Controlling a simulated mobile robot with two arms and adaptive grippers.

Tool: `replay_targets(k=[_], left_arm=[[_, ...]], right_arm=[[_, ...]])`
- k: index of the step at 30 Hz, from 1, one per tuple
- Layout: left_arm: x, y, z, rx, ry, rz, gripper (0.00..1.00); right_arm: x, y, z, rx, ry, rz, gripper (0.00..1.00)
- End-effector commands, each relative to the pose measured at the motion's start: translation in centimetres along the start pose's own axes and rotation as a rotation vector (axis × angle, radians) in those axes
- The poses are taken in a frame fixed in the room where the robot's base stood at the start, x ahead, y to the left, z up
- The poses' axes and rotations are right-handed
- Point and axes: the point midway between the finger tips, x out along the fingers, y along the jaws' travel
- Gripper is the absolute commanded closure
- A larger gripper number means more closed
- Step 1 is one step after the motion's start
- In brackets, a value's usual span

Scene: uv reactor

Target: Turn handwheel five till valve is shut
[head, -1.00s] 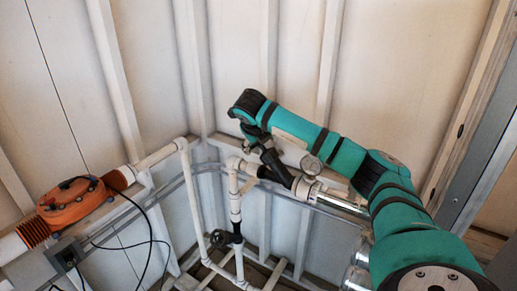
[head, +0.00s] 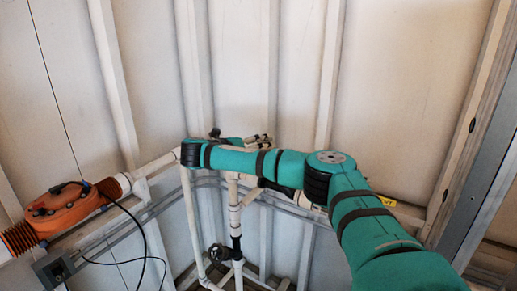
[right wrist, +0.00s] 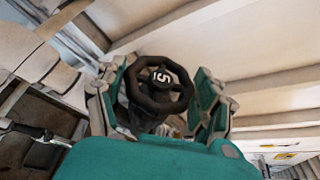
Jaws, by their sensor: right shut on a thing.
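Handwheel five (right wrist: 158,88) is a small black wheel marked with a white 5. In the right wrist view it sits between the two fingers of my right gripper (right wrist: 158,100), which is shut on it. In the head view the right gripper (head: 258,141) is small and partly hidden behind my teal arm, close to the white pipes in the corner. Handwheel five cannot be made out there. My left gripper is not in view.
White pipes (head: 235,205) run down the corner, with another dark handwheel (head: 217,252) low on them. An orange ribbed unit (head: 65,212) with a black cable is at the left. Pale panelled walls stand close behind.

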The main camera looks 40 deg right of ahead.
Motion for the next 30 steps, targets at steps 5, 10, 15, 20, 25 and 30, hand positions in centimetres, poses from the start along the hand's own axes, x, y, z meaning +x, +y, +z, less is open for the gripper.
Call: replay_targets(k=[5,10,15,20,25,30], left_arm=[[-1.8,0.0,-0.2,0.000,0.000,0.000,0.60],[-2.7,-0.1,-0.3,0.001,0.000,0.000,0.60],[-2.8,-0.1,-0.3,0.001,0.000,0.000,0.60],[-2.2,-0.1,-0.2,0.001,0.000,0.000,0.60],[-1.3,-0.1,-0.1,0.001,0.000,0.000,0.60],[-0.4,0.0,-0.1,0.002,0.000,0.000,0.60]], right_arm=[[-0.2,-0.5,0.6,0.040,-0.003,-0.097,0.63],[-0.2,-0.3,0.5,0.076,-0.003,-0.182,0.63],[-0.1,-0.1,0.3,0.112,-0.003,-0.265,0.63],[0.0,0.1,0.1,0.142,-0.002,-0.334,0.63],[0.0,0.3,-0.1,0.167,0.000,-0.394,0.63],[0.1,0.3,-0.1,0.186,0.002,-0.442,0.63]])
